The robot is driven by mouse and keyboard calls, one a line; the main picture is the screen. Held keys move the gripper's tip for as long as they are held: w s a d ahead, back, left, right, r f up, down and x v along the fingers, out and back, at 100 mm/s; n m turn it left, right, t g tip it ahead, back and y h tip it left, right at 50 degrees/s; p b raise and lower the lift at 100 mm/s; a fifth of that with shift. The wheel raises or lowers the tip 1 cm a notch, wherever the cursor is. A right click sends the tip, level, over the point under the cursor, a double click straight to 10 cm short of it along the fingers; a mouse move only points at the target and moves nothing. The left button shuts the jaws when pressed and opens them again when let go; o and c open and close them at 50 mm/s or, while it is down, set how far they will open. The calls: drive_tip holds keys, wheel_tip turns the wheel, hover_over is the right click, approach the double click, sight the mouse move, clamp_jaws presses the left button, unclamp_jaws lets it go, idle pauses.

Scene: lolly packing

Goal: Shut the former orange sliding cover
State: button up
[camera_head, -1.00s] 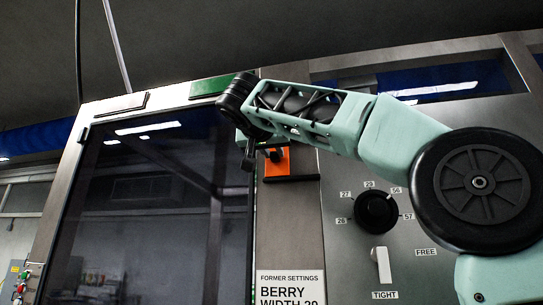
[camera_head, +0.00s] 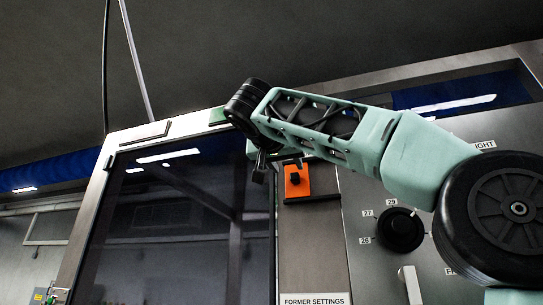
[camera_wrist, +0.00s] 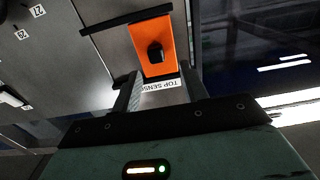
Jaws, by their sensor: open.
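The orange sliding cover (camera_head: 296,180) with a dark knob is on the metal panel, right of the dark glass door, partly behind my arm in the head view. In the wrist view the orange cover (camera_wrist: 154,45) is straight ahead, its black knob (camera_wrist: 155,52) at its middle. A label reading "TOP SENS" (camera_wrist: 160,86) shows at the cover's edge. My gripper (camera_wrist: 160,82) is open, its two fingers pointing toward the cover with nothing between them. In the head view my gripper (camera_head: 259,166) is just left of the cover. I cannot tell whether the fingers touch it.
A large dark glass door (camera_head: 180,225) fills the left. A black dial (camera_head: 400,230) and a white lever (camera_head: 411,285) are on the panel below my arm. A dark ledge (camera_wrist: 125,18) runs along one edge of the cover.

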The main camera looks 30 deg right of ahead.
drive_tip(key=b+v, duration=0.1)
drive_tip(key=v, duration=1.2)
drive_tip(key=w+a+f+n+t+y+b, duration=0.1)
drive_tip(key=w+a+f+n+y+b, duration=0.15)
drive_tip(key=w+a+f+n, duration=0.35)
drive_tip(key=w+a+f+n+t+y+b, duration=0.1)
drive_tip(key=w+a+f+n+t+y, duration=0.2)
drive_tip(key=f, duration=0.6)
drive_tip(key=a+f+n+g+y+b, duration=0.1)
drive_tip(key=a+f+n+g+y, duration=0.2)
drive_tip(key=f, duration=0.9)
drive_tip(key=a+f+n+g+y+b, duration=0.1)
drive_tip(key=a+f+n+y+b, duration=0.3)
drive_tip(key=f, duration=0.7)
drive_tip(key=s+d+f+g+b, duration=0.1)
drive_tip(key=s+f, duration=0.6)
drive_tip(key=f, duration=0.7)
drive_tip(key=s+d+f+n+g+y+b, duration=0.1)
drive_tip(key=s+f+g, duration=0.5)
drive_tip(key=f, duration=0.9)
drive_tip(key=s+d+f+n+g+y+b, duration=0.1)
drive_tip(key=s+d+f+g+b, duration=0.1)
drive_tip(key=s+f, duration=0.7)
wheel_tip(320, 180, down, 6)
drive_tip(key=shift+d+r+g+b, duration=0.25)
drive_tip(key=shift+d+g+b, duration=0.1)
drive_tip(key=shift+d+g, duration=0.6)
